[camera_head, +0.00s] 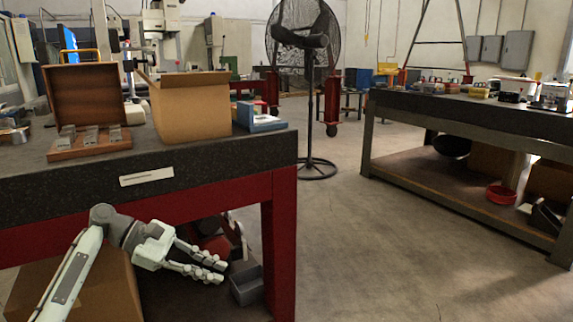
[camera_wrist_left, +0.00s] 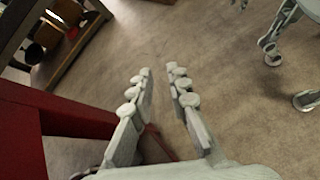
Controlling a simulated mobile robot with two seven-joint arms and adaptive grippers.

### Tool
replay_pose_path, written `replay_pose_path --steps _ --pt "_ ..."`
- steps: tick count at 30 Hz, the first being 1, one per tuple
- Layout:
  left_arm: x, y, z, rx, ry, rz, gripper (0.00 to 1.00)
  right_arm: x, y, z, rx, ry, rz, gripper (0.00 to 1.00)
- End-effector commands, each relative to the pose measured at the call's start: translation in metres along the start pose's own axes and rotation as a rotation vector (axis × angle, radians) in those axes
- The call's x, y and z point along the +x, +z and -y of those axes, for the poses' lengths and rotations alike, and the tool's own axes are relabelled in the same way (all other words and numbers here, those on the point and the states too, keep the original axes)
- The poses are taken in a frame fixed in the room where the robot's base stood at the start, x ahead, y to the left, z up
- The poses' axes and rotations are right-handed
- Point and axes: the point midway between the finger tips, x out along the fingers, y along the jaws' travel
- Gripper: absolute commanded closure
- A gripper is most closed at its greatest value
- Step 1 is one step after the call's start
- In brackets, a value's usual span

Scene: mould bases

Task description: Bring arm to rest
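My left gripper (camera_head: 222,269) hangs low in front of the dark-topped table with red legs, below the level of its top. Its two pale fingers point to the right and stand apart, with nothing between them. In the left wrist view the same gripper (camera_wrist_left: 160,80) shows its fingers spread, with bare floor between and beyond them. My right gripper does not clearly show in the head view. In the left wrist view, pale jointed parts (camera_wrist_left: 270,50) stand at the upper right; I cannot tell how its fingers stand there.
The left table (camera_head: 225,155) bears an open wooden case (camera_head: 90,145), a cardboard box (camera_head: 190,110) and a blue-grey block (camera_head: 258,118). A grey bin (camera_head: 246,286) lies under it, close to my left fingertips. A fan and a right workbench (camera_head: 460,115) stand beyond clear floor (camera_head: 350,240).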

Motion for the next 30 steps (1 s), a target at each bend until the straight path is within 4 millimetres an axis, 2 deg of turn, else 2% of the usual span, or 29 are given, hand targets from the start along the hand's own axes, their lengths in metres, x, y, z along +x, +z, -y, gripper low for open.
replay_pose_path --steps 1,4,6,11,14,15,19,24,28,30 --pt "0.019 -0.003 0.015 -0.015 -0.026 0.020 0.84 0.000 0.000 -0.001 0.000 0.002 0.001 0.60" --pt "0.047 -0.009 0.036 -0.025 -0.060 0.037 0.84 0.000 0.000 -0.002 0.000 0.003 0.001 0.60" --pt "0.040 -0.038 0.021 0.104 -0.015 -0.097 0.84 0.000 0.001 -0.002 -0.001 0.004 0.001 0.60" --pt "0.024 -0.103 0.002 0.392 -0.001 -0.390 0.84 0.000 0.001 -0.003 -0.002 0.005 0.001 0.60" --pt "0.001 -0.143 -0.012 0.602 -0.044 -0.602 0.84 0.000 0.001 -0.003 -0.002 0.005 0.001 0.60" --pt "-0.012 -0.159 -0.018 0.691 -0.077 -0.691 0.84 0.000 0.001 -0.003 -0.002 0.005 0.001 0.60" --pt "-0.059 -0.200 -0.035 0.970 -0.243 -0.969 0.84 0.000 0.001 -0.003 -0.002 0.005 0.001 0.60" --pt "-0.123 -0.228 -0.053 1.264 -0.552 -1.257 0.84 0.000 0.001 -0.002 -0.003 0.004 0.001 0.60" --pt "-0.171 -0.233 -0.066 1.438 -0.845 -1.421 0.84 0.000 0.000 -0.002 -0.004 0.003 0.000 0.60" --pt "-0.146 -0.246 -0.039 1.448 -0.860 -1.376 0.84 0.001 0.000 -0.002 -0.004 0.003 0.000 0.60"
